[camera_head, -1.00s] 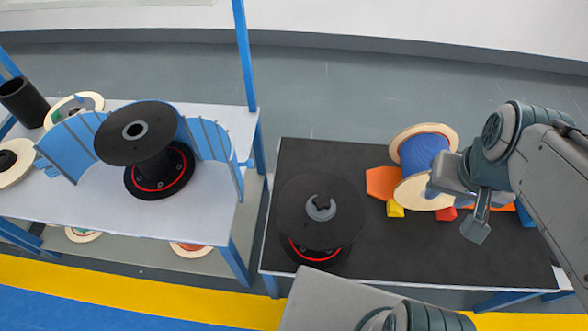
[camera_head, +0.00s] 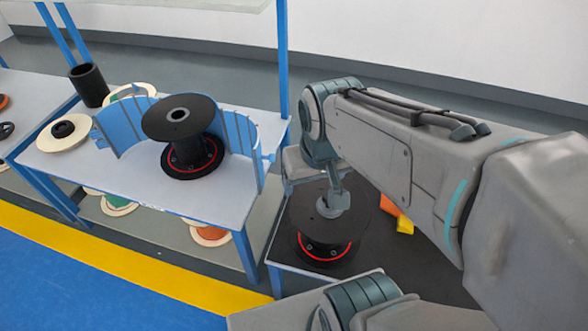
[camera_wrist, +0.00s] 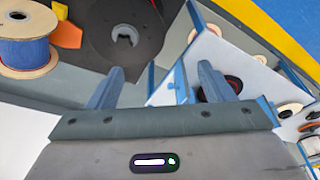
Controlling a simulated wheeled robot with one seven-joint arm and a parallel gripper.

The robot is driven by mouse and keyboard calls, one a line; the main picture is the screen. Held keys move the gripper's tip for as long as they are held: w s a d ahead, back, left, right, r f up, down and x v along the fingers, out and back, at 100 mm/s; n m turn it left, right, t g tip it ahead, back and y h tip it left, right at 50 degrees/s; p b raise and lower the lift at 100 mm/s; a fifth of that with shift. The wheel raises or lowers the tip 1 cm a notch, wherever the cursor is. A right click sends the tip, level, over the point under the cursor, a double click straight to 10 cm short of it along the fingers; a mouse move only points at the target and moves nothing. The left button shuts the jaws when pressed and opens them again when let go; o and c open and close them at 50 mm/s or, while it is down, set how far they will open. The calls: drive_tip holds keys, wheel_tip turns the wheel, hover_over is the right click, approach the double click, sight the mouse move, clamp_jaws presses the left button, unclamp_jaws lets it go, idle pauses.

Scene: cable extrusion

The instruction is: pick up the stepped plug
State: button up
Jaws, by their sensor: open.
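A small black stepped piece (camera_head: 63,129) lies on a cream disc at the left end of the white table. A grey notched piece (camera_head: 333,203) sits in the centre of the black spool on the dark table; it also shows in the wrist view (camera_wrist: 126,35). I cannot tell for sure which is the stepped plug. My gripper (camera_head: 330,197) is open and in line with the spool's centre, partly covering the grey piece in the head view. In the wrist view my gripper (camera_wrist: 161,78) has nothing between its fingers, and the grey piece is beyond the left finger.
A black spool (camera_head: 180,120) stands inside a blue curved guard (camera_head: 240,135) on the white table (camera_head: 150,185). A black tube (camera_head: 89,85) stands behind the cream disc. A blue post rises between the tables. My arm hides much of the dark table.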

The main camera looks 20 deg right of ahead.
drive_tip(key=shift+o, duration=1.3)
drive_tip(key=w+d+f+n+g, duration=0.1)
drive_tip(key=w+d+f, duration=0.4)
drive_tip(key=w, duration=0.3)
drive_tip(key=shift+d+f+n+g+h, duration=0.3)
drive_tip(key=shift+f+n+g, duration=0.1)
drive_tip(key=shift+f, duration=0.1)
drive_tip(key=shift+n+g, duration=0.5)
drive_tip(key=shift+n, duration=0.4)
drive_tip(key=w+d+f, duration=0.1)
drive_tip(key=d+f, duration=0.1)
drive_tip(key=f, duration=0.4)
drive_tip(key=w+d+f, duration=0.2)
drive_tip(key=f, duration=0.3)
drive_tip(key=w+d+f, duration=0.1)
drive_tip(key=d+f, duration=0.1)
drive_tip(key=f, duration=0.4)
drive_tip(key=shift+w+f, duration=0.15)
drive_tip(key=shift+f, duration=0.15)
drive_tip(key=shift+s+f, duration=0.2)
drive_tip(key=shift+f, duration=2.35)
drive_tip(key=c, duration=1.2)
drive_tip(key=shift+r, duration=0.1)
